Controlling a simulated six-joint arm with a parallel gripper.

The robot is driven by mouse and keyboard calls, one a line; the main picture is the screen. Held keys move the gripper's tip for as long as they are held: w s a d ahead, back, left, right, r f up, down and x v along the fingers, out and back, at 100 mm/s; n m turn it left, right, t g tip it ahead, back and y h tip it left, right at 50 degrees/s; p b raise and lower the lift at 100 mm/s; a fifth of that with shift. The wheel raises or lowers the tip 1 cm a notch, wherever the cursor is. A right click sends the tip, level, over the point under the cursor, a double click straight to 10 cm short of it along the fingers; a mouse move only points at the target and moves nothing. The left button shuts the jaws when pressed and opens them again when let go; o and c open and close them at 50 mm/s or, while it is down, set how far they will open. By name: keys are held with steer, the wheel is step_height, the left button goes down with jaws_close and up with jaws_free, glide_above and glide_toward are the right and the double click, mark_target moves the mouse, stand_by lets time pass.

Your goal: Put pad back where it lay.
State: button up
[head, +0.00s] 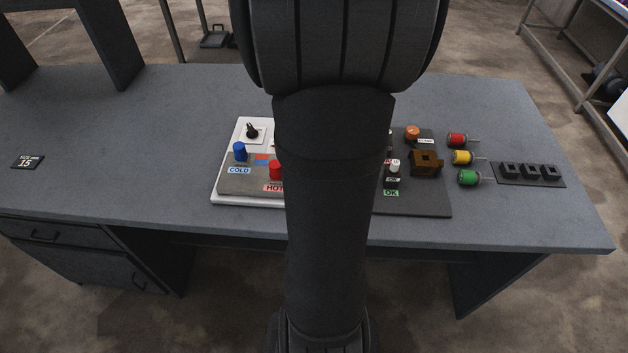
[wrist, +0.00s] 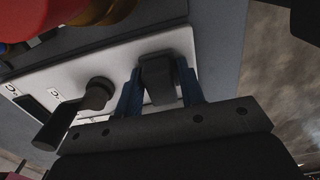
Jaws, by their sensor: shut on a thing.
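In the wrist view my gripper (wrist: 160,86) has its blue fingers shut on a dark grey block (wrist: 158,78). The block is in front of a white panel (wrist: 115,73); I cannot tell whether it touches the panel, or whether it is the pad. In the head view my arm hides the gripper and the block. Nothing else in view is clearly the pad. The white panel (head: 240,128) also shows in the head view, left of my arm.
A black knob (wrist: 98,93) is close left of my gripper. Blue (head: 240,152) and red (head: 275,170) knobs stand by the arm. The desk's left (head: 120,140) is mostly clear.

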steer(key=o, duration=1)
steer(key=shift+c, duration=0.2)
step_height(320, 180, up, 12)
steer(key=shift+r, duration=0.2)
steer(key=shift+f, duration=0.1)
step_height(320, 180, down, 12)
steer(key=shift+r, duration=1.4)
